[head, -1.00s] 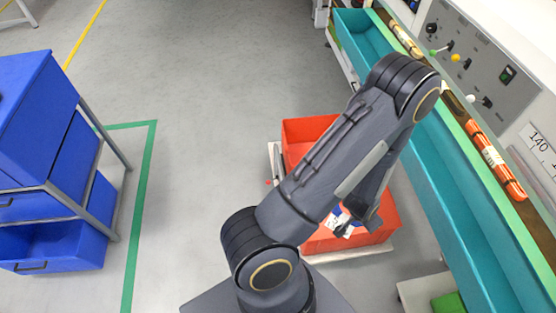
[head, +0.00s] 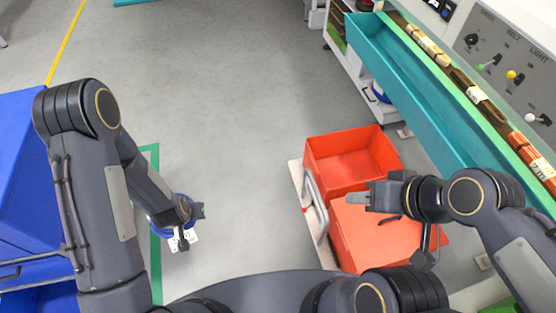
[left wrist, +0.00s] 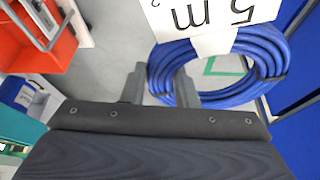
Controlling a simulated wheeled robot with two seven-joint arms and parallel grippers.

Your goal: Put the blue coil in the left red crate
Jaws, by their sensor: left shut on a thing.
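The blue coil (head: 160,222), a ring of blue cable with a white label, is at the left of the head view, partly hidden by my left gripper (head: 195,211). In the left wrist view the coil (left wrist: 262,50) has its left side between my left gripper's fingers (left wrist: 160,85), and its label reads 5 m. My left gripper is shut on it. Two red crates stand end to end on a trolley: the farther crate (head: 345,163) looks empty, and the nearer crate (head: 372,243) is partly hidden by my right arm. My right gripper (head: 352,197) is over the nearer crate; its finger opening is unclear.
Blue bins (head: 22,150) are at the left, close to my left arm. The trolley's grey handle (head: 314,205) stands at the crates' left side. A teal trough (head: 420,100) and workbench run along the right. Grey floor (head: 245,130) between is clear.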

